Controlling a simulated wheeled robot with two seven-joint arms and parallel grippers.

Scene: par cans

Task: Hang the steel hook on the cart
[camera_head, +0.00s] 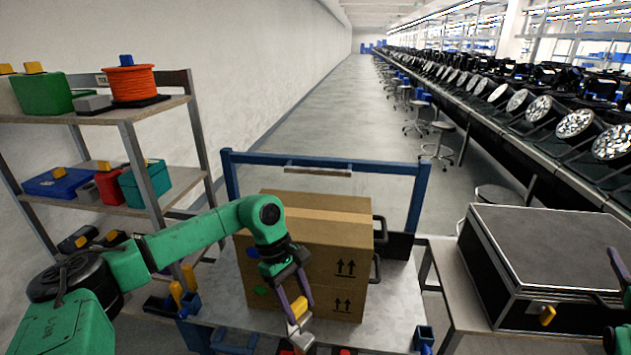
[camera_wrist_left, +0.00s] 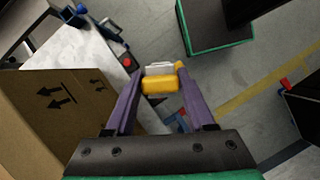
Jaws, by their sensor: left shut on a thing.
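The steel hook (camera_head: 299,307) has a yellow grip with pale metal at its end. My left gripper (camera_head: 298,311) is shut on it, in front of the lower carton. In the left wrist view the yellow grip (camera_wrist_left: 160,85) sits between the purple fingers (camera_wrist_left: 165,98); the rest of the hook is mostly hidden. The cart (camera_head: 228,180) has a blue frame with a rail at its far end, and a grey metal deck (camera_head: 392,308). The hook is near the cart's front edge; I cannot tell whether it touches the cart. My right gripper (camera_head: 614,300) shows only partly at the right edge.
Two stacked cartons (camera_head: 335,265) stand on the deck, close to my left gripper. A shelf (camera_head: 130,110) with boxes and an orange spool (camera_head: 133,84) is at left. A black case (camera_head: 545,255) lies on a bench at right. The aisle behind is open.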

